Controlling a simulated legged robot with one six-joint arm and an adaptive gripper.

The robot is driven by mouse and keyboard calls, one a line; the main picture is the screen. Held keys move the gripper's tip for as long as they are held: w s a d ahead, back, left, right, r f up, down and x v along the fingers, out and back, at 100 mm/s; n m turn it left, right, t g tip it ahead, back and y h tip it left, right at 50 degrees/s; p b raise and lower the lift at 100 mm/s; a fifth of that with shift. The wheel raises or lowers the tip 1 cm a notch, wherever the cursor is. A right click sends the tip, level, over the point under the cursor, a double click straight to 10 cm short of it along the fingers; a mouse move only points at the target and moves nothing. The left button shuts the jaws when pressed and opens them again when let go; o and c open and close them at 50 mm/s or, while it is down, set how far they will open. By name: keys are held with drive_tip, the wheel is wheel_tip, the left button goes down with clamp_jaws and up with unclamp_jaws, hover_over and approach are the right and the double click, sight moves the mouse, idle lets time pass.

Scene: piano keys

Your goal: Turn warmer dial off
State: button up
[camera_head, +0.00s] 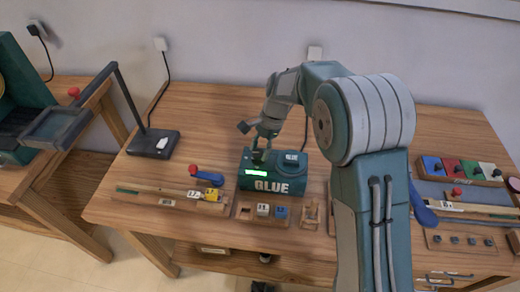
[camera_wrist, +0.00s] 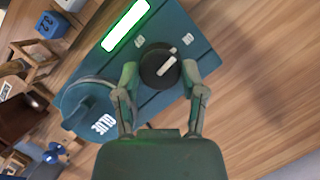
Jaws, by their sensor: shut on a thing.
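The glue warmer (camera_head: 272,173) is a teal box marked GLUE on the wooden bench in the head view. Its green display (camera_head: 256,172) is lit. In the wrist view the warmer (camera_wrist: 205,55) shows a black round dial (camera_wrist: 159,66) with a white pointer mark, between two small white labels. My gripper (camera_wrist: 160,75) has one finger on each side of the dial and is shut on it. In the head view my gripper (camera_head: 262,150) reaches down onto the warmer's top, and the dial is mostly hidden there. The round lid (camera_wrist: 90,103) lies beside the dial.
A lamp base (camera_head: 153,142) stands left of the warmer. Blocks, a blue-handled tool (camera_head: 206,177) and wooden strips lie along the front. Coloured tiles (camera_head: 462,169) sit at the right. The bench behind the warmer is mostly clear, with a cable there.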

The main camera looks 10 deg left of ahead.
drive_tip(key=n+h, duration=0.1)
drive_tip(key=n, duration=0.3)
drive_tip(key=shift+a+f+g, duration=0.1)
drive_tip(key=shift+a+g, duration=0.05)
drive_tip(key=shift+g, duration=0.15)
drive_tip(key=n+h, duration=0.2)
drive_tip(key=n, duration=0.2)
drive_tip(key=shift+a+n, duration=0.1)
drive_tip(key=shift+n, duration=0.2)
drive_tip(key=n+h, duration=0.2)
drive_tip(key=n, duration=0.2)
drive_tip(key=shift+n, duration=0.3)
drive_tip(key=shift+a+n+t+h, duration=0.1)
drive_tip(key=shift+n+t+h, duration=0.45)
drive_tip(key=shift+n, duration=1.35)
drive_tip(key=o, duration=1.1)
drive_tip(key=shift+f, duration=0.1)
drive_tip(key=shift+o, duration=0.2)
drive_tip(key=shift+a, duration=0.1)
drive_tip(key=shift+r, duration=0.2)
